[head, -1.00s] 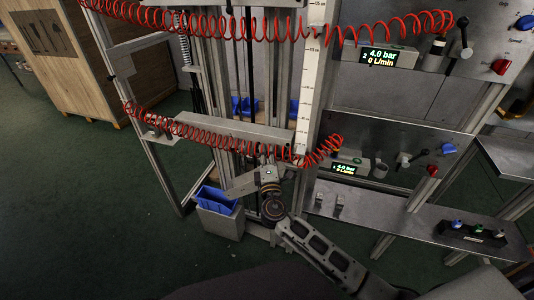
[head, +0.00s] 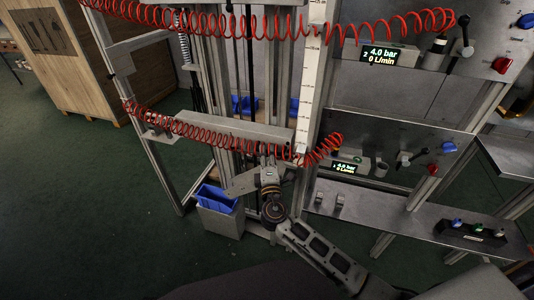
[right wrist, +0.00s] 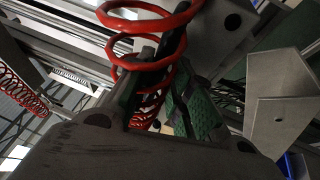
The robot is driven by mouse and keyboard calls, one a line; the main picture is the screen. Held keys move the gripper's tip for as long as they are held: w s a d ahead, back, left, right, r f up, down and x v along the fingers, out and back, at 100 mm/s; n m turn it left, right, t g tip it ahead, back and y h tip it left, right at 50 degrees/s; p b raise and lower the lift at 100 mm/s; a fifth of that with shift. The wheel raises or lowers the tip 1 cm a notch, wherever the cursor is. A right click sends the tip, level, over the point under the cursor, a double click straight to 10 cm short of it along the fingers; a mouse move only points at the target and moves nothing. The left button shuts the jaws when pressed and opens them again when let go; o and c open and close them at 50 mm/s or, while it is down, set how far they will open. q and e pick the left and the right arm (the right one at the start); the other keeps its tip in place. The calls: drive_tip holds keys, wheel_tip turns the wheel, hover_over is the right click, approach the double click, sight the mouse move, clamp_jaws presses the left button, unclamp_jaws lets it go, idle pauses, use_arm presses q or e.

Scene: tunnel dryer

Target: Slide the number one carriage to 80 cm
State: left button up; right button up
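A grey horizontal carriage beam (head: 235,131) spans the vertical frame, with a red coiled hose (head: 190,133) along it. I cannot read a number on it. A white vertical scale (head: 312,85) stands at its right; its markings are too small to read. My right gripper (head: 267,158) is just under the right part of the beam, close to or touching it. In the right wrist view, its green-padded fingers (right wrist: 168,75) stand beside and behind red hose coils (right wrist: 145,60). Whether they grip anything is hidden. My left gripper is not in view.
A second red hose (head: 240,28) crosses above. Right are an upper pressure display (head: 381,56), a lower display (head: 344,168), knobs and a metal shelf (head: 375,212). A grey bin (head: 218,218) holding a blue one stands below left. A wooden crate (head: 75,60) stands at the left; floor before it is clear.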

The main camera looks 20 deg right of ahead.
drive_tip(key=v, duration=0.7)
idle(0.3)
idle(0.4)
